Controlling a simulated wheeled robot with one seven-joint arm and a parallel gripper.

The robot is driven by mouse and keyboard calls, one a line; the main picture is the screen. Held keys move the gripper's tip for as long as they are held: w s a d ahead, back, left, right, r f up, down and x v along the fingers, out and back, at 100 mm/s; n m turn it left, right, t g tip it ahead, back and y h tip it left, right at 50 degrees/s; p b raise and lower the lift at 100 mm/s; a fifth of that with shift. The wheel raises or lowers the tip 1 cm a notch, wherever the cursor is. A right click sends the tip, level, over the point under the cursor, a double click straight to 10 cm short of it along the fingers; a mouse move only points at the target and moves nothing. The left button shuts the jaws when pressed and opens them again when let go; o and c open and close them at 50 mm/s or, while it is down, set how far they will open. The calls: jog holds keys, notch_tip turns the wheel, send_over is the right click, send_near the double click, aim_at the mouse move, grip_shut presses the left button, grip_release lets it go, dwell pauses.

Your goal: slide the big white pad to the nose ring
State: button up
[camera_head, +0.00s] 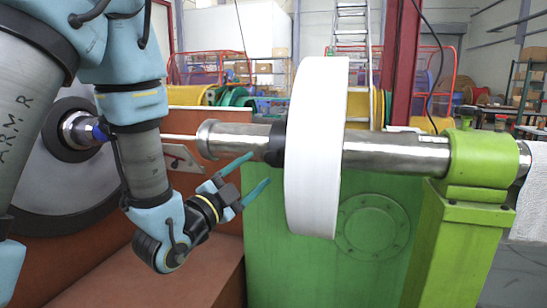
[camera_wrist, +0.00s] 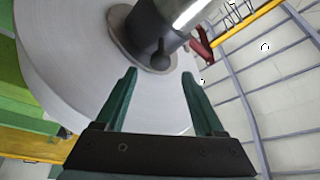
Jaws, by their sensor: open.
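The big white pad (camera_head: 315,150) is a thick white disc standing upright around a horizontal metal shaft (camera_head: 395,152). A dark collar (camera_head: 277,145) sits around the shaft against its left face. A flared metal ring (camera_head: 207,139) at the shaft's left end looks like the nose ring; bare shaft lies between it and the collar. My gripper (camera_head: 252,172) is open and empty, left of the pad and below the shaft. In the wrist view, my gripper (camera_wrist: 158,74) points at the pad's face (camera_wrist: 75,60) and the collar with its dark knob (camera_wrist: 160,52). Contact is unclear.
A green stand (camera_head: 475,165) carries the shaft's right end, and a green panel (camera_head: 270,260) lies below the pad. A large grey disc (camera_head: 60,185) and thin rod (camera_head: 178,136) are at left. A brown bed (camera_head: 170,275) lies below my arm.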

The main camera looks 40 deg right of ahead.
aim_at(282, 149)
jog(key=p+x, duration=0.3)
jog(key=x, duration=0.5)
jog(key=shift+w+d+r, duration=0.1)
jog(key=shift+d+r, duration=0.1)
jog(key=shift+d, duration=0.05)
jog(key=shift+p+x, duration=0.4)
jog(key=shift+x, duration=0.4)
jog(key=shift+f, duration=0.15)
grip_shut()
